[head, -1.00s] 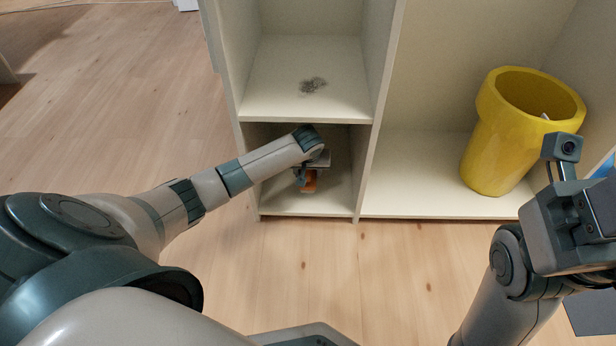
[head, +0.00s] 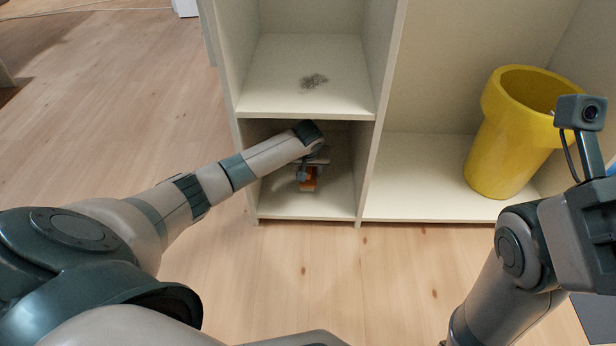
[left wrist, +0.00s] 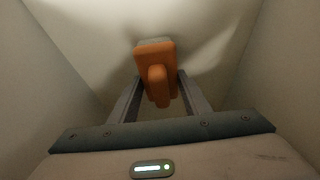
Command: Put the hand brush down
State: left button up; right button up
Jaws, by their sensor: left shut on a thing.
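The hand brush (head: 308,184) is orange and is inside the lower left compartment of the shelf. It also shows in the left wrist view (left wrist: 155,58), with its handle between the two fingers. My left gripper (left wrist: 158,90) is shut on it; the gripper also shows small in the head view (head: 308,173). The brush is low over the compartment floor; I cannot tell whether it touches it. My right arm is at the right edge, and its fingers are out of view.
The shelf (head: 306,216) has side walls close around my left gripper and a board above it. Dark dust (head: 313,81) lies on the upper board. A yellow bin (head: 496,150) stands in the right compartment. The wooden floor in front is clear.

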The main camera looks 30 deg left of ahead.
pick_arm(q)
jog(key=shift+f, duration=0.6)
jog(key=o, duration=1.1)
jog(key=shift+f, duration=0.1)
